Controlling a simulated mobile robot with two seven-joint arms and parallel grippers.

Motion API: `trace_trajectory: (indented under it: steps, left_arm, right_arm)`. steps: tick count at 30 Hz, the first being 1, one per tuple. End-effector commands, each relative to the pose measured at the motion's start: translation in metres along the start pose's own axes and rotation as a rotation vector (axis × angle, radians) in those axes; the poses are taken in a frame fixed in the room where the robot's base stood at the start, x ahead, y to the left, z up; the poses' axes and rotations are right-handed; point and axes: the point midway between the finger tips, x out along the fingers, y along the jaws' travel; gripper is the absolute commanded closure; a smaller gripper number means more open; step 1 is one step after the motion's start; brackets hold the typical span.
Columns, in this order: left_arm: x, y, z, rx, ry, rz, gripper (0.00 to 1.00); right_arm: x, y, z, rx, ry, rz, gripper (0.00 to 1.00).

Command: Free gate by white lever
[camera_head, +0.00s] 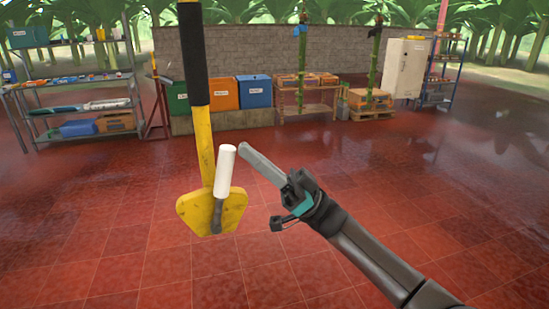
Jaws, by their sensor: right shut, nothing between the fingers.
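The white lever (225,172) is a white cylindrical grip on a short dark stem. It stands nearly upright, leaning slightly right, in front of a yellow plate (184,210). A yellow bar (203,140) with a black upper sleeve (193,60) rises from the plate out of the top of the view. My right gripper (246,153) comes in from the lower right. Its long grey fingers are shut and empty, their tips just right of the white grip's upper end. I cannot tell whether they touch it. My left gripper is not in view.
The red tiled floor (400,190) is open around the lever. Farther back stand a loaded shelf (40,106) on the left, a blue bin (254,91), an orange bin (223,94), a stone wall (270,50), tables with green stems, and a white cabinet (405,68).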

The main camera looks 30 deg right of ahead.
Motion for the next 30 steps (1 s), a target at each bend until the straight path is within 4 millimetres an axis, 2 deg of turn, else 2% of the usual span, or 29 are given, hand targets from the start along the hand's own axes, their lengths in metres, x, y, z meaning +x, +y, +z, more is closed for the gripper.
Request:
trace_trajectory:
  steps: [1, 3, 15, 21, 30]
  left_arm:
    - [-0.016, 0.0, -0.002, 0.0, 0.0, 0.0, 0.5]
    - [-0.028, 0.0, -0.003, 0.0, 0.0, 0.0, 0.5]
    - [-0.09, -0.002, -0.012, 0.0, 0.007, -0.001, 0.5]
    - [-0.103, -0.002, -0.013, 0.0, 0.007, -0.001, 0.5]
    - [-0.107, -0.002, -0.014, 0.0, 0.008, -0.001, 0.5]
  right_arm:
    - [0.013, -0.001, -0.004, -0.007, -0.048, -0.009, 1.0]
    - [0.022, -0.003, -0.001, -0.016, -0.109, -0.017, 1.0]
    - [0.063, -0.012, 0.026, -0.065, -0.454, -0.067, 1.0]
    - [0.076, -0.017, 0.049, -0.063, -0.471, -0.066, 1.0]
    - [0.088, -0.022, 0.073, -0.063, -0.47, -0.066, 1.0]
